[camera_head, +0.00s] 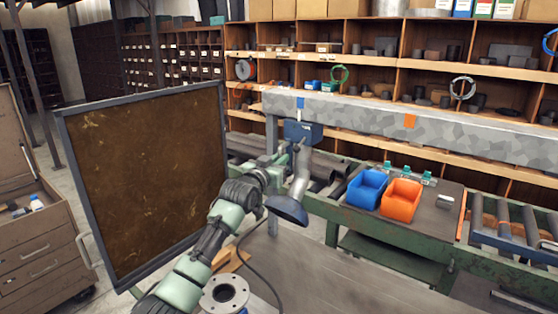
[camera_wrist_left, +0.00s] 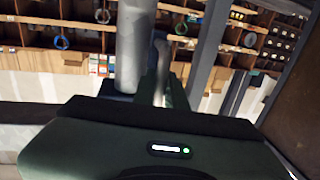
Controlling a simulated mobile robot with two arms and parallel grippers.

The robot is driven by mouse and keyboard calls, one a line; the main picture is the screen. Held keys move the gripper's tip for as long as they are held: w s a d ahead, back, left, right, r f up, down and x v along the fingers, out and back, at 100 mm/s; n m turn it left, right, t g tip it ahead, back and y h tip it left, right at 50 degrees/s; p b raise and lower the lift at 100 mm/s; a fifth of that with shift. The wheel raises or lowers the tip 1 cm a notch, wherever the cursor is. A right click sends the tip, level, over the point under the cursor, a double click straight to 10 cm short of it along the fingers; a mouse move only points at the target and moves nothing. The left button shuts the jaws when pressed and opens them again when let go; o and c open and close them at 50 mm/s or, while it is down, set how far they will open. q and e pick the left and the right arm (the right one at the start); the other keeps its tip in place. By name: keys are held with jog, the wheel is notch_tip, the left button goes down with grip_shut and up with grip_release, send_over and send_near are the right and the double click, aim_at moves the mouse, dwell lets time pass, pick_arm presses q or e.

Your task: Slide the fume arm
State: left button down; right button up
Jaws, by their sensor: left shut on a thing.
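The fume arm (camera_head: 301,176) is a grey tube that hangs from a blue carriage (camera_head: 304,132) on the long grey rail (camera_head: 450,137). Its lower end carries a dark blue hood (camera_head: 287,210). My left gripper (camera_head: 284,163) is at the left side of the tube, below the carriage, shut on the slim handle of the fume arm. In the left wrist view, the grey tube (camera_wrist_left: 133,45) stands upright, with the slim handle (camera_wrist_left: 161,75) just right of it. The fingertips are largely hidden there. My right gripper is not in view.
A dark framed panel (camera_head: 145,180) stands close left of my left arm. A green bench (camera_head: 375,228) under the rail holds a blue bin (camera_head: 367,190) and an orange bin (camera_head: 401,201). A flanged pipe (camera_head: 224,293) is at the bottom. Blue and orange marks show on the rail.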

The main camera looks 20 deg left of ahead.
pick_arm(q)
jog(key=c, duration=1.5)
grip_release()
jog(key=shift+d, duration=0.1)
jog(key=shift+o, duration=0.2)
jog(key=shift+s+f, duration=0.1)
jog(key=shift+s, duration=0.15)
jog(key=s+b, duration=0.2)
jog(key=s, duration=0.5)
jog(key=shift+s+b, duration=0.15)
jog(key=shift+b, duration=0.15)
